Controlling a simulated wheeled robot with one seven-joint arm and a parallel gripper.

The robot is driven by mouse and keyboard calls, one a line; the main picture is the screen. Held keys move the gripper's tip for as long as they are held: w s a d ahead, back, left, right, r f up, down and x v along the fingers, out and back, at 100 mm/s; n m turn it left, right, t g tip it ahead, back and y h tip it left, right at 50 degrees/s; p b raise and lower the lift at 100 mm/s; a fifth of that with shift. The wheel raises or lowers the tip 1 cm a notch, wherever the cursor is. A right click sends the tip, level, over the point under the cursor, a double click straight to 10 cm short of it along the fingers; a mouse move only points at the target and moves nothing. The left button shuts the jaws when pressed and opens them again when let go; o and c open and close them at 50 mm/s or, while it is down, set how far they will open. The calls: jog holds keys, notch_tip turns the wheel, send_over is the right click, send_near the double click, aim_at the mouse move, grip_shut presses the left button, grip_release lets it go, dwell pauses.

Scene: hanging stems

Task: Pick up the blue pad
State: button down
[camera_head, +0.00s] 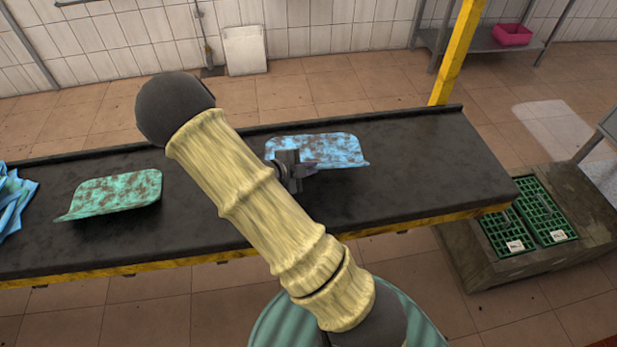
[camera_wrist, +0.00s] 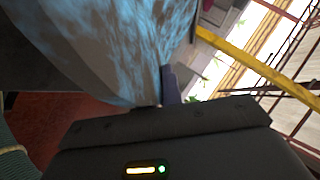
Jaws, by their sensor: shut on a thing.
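The blue pad (camera_head: 335,150), mottled with brown stains, is above the right part of the dark table in the head view, and a shadow shows under its right end. My gripper (camera_head: 308,169) is at the pad's near left edge, shut on it. In the wrist view the pad (camera_wrist: 115,40) fills the upper left, close to the camera, with a dark finger (camera_wrist: 171,85) against its edge. My arm hides part of the table left of the pad. The other finger is hidden in the wrist view.
A green stained pad (camera_head: 115,192) is on the left of the long dark table (camera_head: 430,150). Blue cloth (camera_head: 12,200) lies at the far left end. Green crates (camera_head: 530,215) stand on a low platform at the right. A yellow post (camera_head: 457,55) rises behind the table.

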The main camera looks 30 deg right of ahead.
jog(key=shift+r, duration=1.2)
jog(key=shift+r, duration=0.1)
